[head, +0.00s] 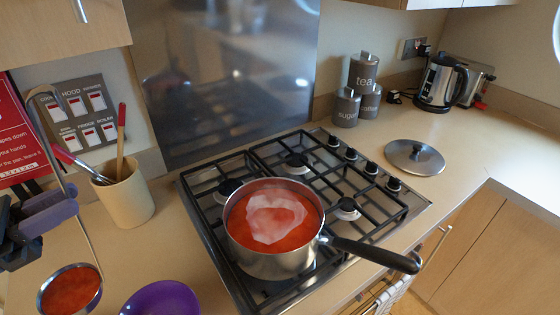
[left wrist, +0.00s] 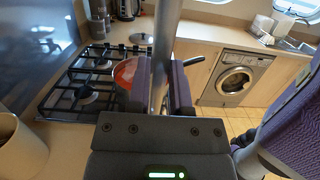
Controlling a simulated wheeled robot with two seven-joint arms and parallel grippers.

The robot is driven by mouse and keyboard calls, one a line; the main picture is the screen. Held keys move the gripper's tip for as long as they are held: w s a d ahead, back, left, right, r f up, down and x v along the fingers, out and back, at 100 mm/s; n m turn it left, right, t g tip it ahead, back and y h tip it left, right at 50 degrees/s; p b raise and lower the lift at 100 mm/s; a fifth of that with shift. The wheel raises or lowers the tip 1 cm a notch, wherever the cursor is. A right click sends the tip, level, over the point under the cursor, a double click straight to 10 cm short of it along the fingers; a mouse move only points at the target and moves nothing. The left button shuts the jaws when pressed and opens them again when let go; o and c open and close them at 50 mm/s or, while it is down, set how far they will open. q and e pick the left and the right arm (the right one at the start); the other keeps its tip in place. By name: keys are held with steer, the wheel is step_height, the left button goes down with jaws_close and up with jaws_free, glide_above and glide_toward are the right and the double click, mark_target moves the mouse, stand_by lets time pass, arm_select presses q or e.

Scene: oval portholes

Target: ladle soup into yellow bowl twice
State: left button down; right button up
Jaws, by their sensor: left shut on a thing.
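My left gripper (head: 55,212) is at the left edge of the head view, shut on the long metal handle of the ladle (head: 88,235). The ladle hangs with its cup low, and the cup holds red soup (head: 68,292). In the left wrist view the ladle handle (left wrist: 162,55) stands between the fingers (left wrist: 161,90). The steel pot (head: 268,262) of red soup is on the hob, right of the ladle. A purple bowl (head: 162,299) is right of the ladle cup, cut off by the bottom edge. I see no yellow bowl. My right gripper is not in view.
A beige utensil pot (head: 127,200) stands behind the ladle. The pot's black handle (head: 375,254) sticks out to the right over the hob (head: 330,175). A metal lid (head: 414,156) lies on the right counter; canisters (head: 362,75) and a kettle (head: 436,85) stand behind.

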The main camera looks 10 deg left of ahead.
arm_select(q)
steer(key=s+r+b+v, duration=0.1)
steer(key=v, duration=1.1)
steer(key=shift+d+r, duration=0.15)
steer(key=shift+r, duration=0.2)
steer(key=shift+s, duration=0.15)
step_height(320, 180, down, 9)
steer(key=b, duration=0.8)
steer(key=shift+f, duration=0.2)
